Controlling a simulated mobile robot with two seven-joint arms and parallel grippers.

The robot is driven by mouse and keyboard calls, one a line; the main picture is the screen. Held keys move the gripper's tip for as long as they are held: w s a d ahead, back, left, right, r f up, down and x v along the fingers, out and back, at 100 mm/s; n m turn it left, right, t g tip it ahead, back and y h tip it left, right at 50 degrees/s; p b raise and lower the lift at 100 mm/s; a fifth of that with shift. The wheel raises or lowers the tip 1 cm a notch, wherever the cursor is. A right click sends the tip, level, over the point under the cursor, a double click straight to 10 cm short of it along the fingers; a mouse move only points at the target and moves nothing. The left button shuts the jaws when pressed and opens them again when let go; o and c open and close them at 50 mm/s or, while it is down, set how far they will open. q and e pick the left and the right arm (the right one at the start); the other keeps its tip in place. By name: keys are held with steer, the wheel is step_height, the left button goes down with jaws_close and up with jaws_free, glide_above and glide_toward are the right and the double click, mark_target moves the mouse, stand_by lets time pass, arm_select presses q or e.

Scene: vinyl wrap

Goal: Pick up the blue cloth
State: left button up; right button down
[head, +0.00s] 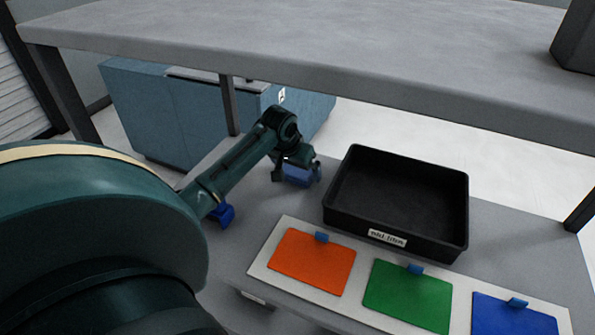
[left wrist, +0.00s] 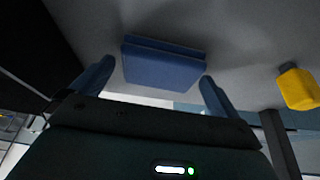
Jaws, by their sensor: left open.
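The blue cloth (left wrist: 163,68) is a folded, flat-looking block on the grey surface in the left wrist view. It lies ahead of my left gripper (left wrist: 157,72), between the lines of its two blue fingers, with a gap showing on both sides. In the head view the cloth (head: 299,176) shows as a small blue patch under my left gripper (head: 294,163), left of the black bin. The gripper is open and partly covers the cloth. Whether the fingers touch it cannot be told. My right gripper is not in view.
A black bin (head: 352,217) with a white label stands right of the gripper. A pale board (head: 262,270) with orange, green and blue sheets lies in front. Another blue object (head: 222,215) is beside my arm. A yellow object (left wrist: 298,88) is at right in the wrist view. A grey shelf (head: 300,45) overhangs.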

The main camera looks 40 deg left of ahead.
mark_target(296, 171)
arm_select(q)
steer(key=shift+c, duration=0.2)
steer(key=c, duration=0.9)
steer(key=shift+o, duration=0.2)
step_height(296, 171, up, 10)
steer(key=shift+b, duration=0.4)
